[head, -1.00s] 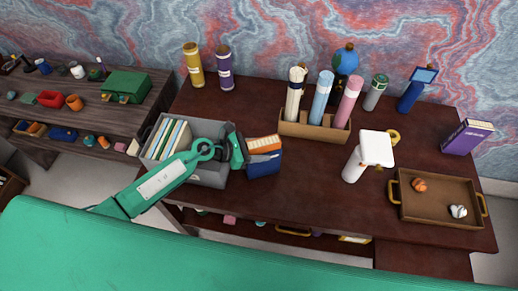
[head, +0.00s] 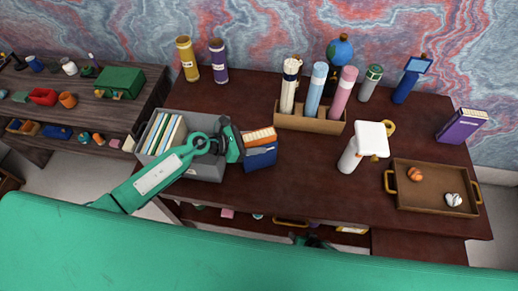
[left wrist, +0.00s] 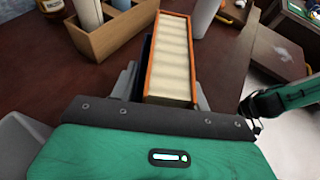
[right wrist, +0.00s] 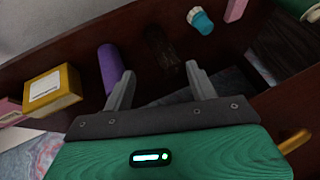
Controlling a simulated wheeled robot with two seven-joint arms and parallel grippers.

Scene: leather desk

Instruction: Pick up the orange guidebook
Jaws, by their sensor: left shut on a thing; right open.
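The orange guidebook (head: 259,135) stands upright on the desk, beside the grey bin. A dark blue book or sleeve (head: 262,157) is directly against its near side and hides its lower part. My left gripper (head: 240,147) comes in from the left and is shut on the guidebook. In the left wrist view the guidebook (left wrist: 172,55) shows its pale page edges and orange cover between the fingers, with a dark blue strip along its left side. My right gripper (right wrist: 160,82) is open and empty, low at the desk's front by the under-shelf.
The grey bin (head: 207,170) with several files lies under my left forearm. A wooden holder (head: 305,123) with tubes stands behind right. A white lamp-like object (head: 350,155) and a brown tray (head: 435,180) stand farther right. A purple cylinder (right wrist: 108,65) and yellow box (right wrist: 50,90) are near my right gripper.

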